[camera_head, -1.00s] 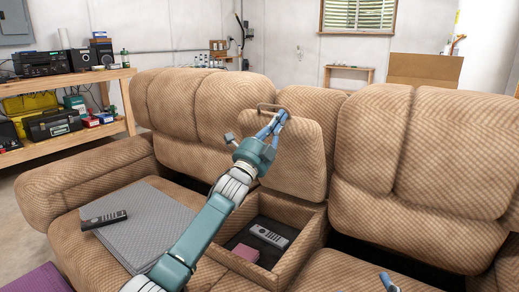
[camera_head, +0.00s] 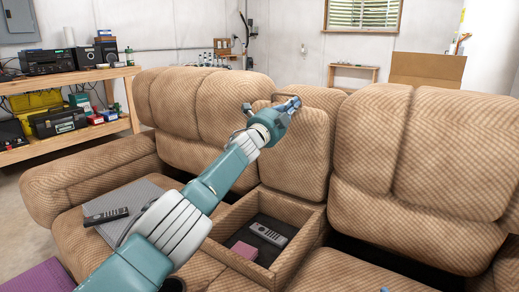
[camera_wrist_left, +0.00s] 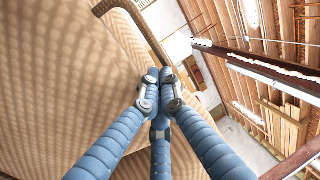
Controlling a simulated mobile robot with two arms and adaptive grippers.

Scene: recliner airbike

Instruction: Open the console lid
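The console lid (camera_head: 296,150) is a padded tan panel standing upright against the sofa back, above the open console box (camera_head: 291,209). My left gripper (camera_head: 290,104) is at the lid's top edge.
Inside the box lie a grey remote (camera_head: 268,234) and a pink block (camera_head: 244,250). Another remote (camera_head: 106,216) lies on a grey cloth (camera_head: 150,190) on the left seat. Sofa backrests stand on both sides of the lid. A wooden shelf (camera_head: 80,76) stands at the left.

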